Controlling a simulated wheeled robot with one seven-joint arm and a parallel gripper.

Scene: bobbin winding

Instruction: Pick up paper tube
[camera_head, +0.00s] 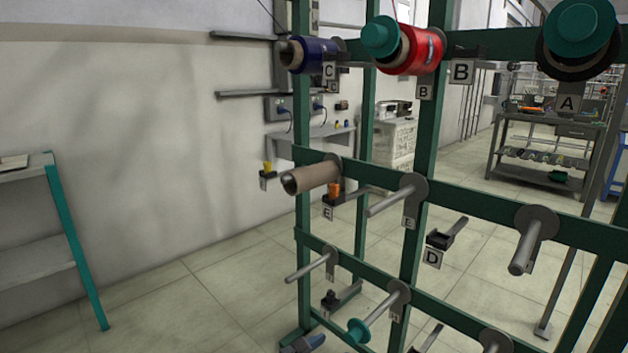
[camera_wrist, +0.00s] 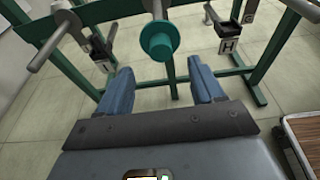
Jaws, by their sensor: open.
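The paper tube (camera_head: 314,177) is a plain brown cardboard cylinder. It sits on a peg at the left of the rack's middle row in the head view, its open end facing left and toward me. I cannot make it out in the wrist view. My gripper (camera_wrist: 159,69) shows in the wrist view with its two blue fingers wide apart and nothing between them. It is low at the rack, facing a bottom-row peg with a teal cap (camera_wrist: 159,40). A blue-grey piece at the bottom edge of the head view looks like a finger.
The green rack (camera_head: 303,225) has several bare grey pegs around the tube. A blue spool (camera_head: 317,52) and a red spool (camera_head: 425,50) hang on the top row. A shelf (camera_head: 35,250) stands at left, with open floor between.

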